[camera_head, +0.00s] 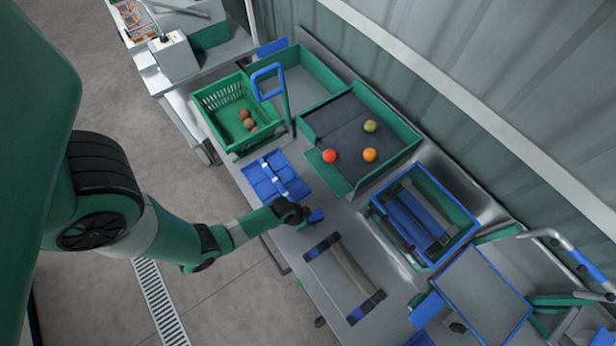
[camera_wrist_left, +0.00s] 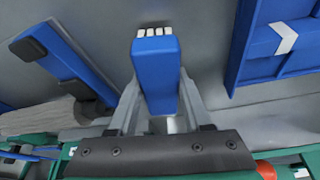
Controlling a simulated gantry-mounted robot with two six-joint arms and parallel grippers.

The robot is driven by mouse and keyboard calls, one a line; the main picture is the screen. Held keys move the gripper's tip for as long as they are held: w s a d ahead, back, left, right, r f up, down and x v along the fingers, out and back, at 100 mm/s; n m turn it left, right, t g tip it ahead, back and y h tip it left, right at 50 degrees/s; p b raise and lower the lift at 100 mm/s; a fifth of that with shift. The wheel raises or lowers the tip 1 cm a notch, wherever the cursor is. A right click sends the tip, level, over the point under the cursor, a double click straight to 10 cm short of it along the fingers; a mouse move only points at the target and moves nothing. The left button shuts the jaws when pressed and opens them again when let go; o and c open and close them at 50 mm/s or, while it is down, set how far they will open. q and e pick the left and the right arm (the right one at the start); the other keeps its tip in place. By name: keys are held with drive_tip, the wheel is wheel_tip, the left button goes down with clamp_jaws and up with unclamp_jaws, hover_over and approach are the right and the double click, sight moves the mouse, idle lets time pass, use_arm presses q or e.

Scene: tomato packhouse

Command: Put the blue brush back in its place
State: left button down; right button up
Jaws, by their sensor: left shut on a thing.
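The blue brush (camera_wrist_left: 155,70) is a blue block with a row of white tufts at its far end in the left wrist view. My left gripper (camera_wrist_left: 160,110) is shut on it, with a grey finger on each side. In the head view my left gripper (camera_head: 299,214) is above the grey table, between the blue compartment tray and a frame with dark and blue ends. A small blue part of the brush (camera_head: 316,215) shows just beyond the gripper. I cannot tell whether the brush touches the table. My right gripper is not in view.
The blue tray (camera_head: 255,186) lies left of the gripper; the frame (camera_head: 317,246) lies below right. A green crate (camera_head: 222,137) holds several tomatoes. A grey-lined green tray (camera_head: 337,117) holds three. A blue bin (camera_head: 457,210) stands right. Bare table shows around the frame.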

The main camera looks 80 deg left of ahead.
use_arm(q)
drive_tip(key=shift+f+b, duration=0.35)
drive_tip(key=shift+f, duration=0.05)
idle(0.5)
drive_tip(key=shift+c, duration=1.3)
unclamp_jaws()
drive_tip(key=c, duration=0.3)
wheel_tip(320, 180, up, 7)
drive_tip(key=p, duration=0.7)
